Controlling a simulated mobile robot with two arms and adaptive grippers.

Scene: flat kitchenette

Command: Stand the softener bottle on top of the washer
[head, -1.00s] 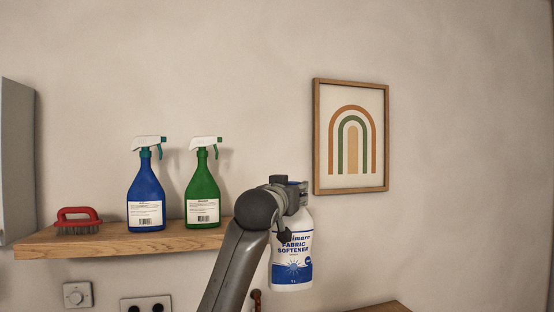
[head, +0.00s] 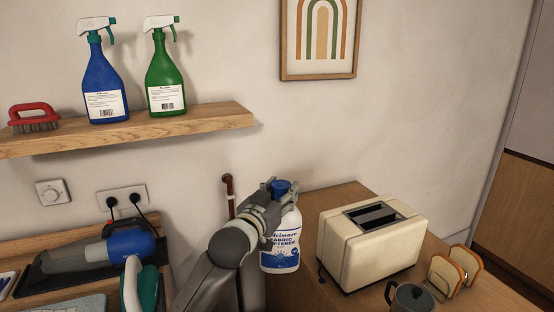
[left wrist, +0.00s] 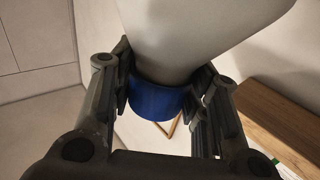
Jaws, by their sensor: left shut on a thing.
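The fabric softener bottle (head: 281,254) is white with a blue and white label and a blue cap. My left gripper (head: 277,203) is shut on it near the cap and holds it upright in the air in the head view. Part of the bottle is hidden behind the gripper. In the left wrist view the white bottle body (left wrist: 190,30) and blue cap (left wrist: 160,101) show between the fingers of my left gripper (left wrist: 163,82). I cannot make out the washer in these frames. My right gripper is not in view.
A cream toaster (head: 370,243), a toast rack (head: 452,270) and a dark mug (head: 410,298) stand on the wooden top right of the bottle. The shelf (head: 180,125) holds two spray bottles and a red brush. A handheld vacuum (head: 110,250) lies at lower left.

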